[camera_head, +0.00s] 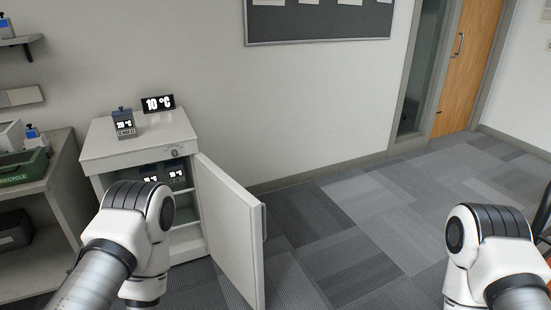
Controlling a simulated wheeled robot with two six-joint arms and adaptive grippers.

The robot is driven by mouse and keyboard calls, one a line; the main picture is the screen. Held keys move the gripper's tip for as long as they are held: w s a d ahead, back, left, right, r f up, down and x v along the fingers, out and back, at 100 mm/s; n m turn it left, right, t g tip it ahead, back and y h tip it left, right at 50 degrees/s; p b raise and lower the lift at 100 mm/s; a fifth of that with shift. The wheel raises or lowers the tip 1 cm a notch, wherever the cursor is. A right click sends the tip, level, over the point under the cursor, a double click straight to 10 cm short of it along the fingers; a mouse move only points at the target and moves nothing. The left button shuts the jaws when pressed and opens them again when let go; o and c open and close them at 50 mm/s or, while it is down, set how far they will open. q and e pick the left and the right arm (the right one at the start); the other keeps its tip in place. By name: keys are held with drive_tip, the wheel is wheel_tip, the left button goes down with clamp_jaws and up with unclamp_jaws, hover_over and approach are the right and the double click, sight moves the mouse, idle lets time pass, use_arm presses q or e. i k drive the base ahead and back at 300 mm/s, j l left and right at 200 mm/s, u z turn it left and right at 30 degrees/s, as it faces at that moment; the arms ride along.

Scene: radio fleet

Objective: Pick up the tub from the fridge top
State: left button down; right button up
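The fridge (98,147) is a small white cabinet at the left, with its door (232,232) standing open to the right. A small grey tub (124,129) with a blue top and a "20 °C" label stands upright on the fridge top, near its middle. More labelled items (174,175) show on the shelf inside, partly hidden by my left arm. My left arm is in front of the fridge's lower left part, but its gripper is hidden. My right arm is at the lower right, and its gripper is out of view.
A "10 °C" display (158,103) stands at the back of the fridge top. A shelf unit (45,185) at the left holds a green recycle bin (22,170) and a small blue-topped item (33,133). Carpeted floor (345,225) is free right of the door.

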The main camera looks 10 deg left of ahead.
sight(126, 129)
drive_tip(key=i+u, duration=0.35)
drive_tip(key=i, duration=0.2)
drive_tip(key=i+u, duration=0.4)
drive_tip(key=i+l+u, duration=0.2)
drive_tip(key=l+u, duration=0.25)
drive_tip(key=l, duration=0.4)
drive_tip(key=l+u, duration=0.4)
drive_tip(key=l, duration=0.5)
drive_tip(key=l+u, duration=0.45)
drive_tip(key=l, duration=0.5)
drive_tip(key=i+l, duration=0.2)
drive_tip(key=i, duration=0.15)
drive_tip(key=i+l+u, duration=0.1)
drive_tip(key=l+u, duration=0.15)
drive_tip(key=l, duration=0.55)
drive_tip(key=l+u, duration=0.25)
drive_tip(key=l, duration=0.6)
drive_tip(key=i, duration=0.05)
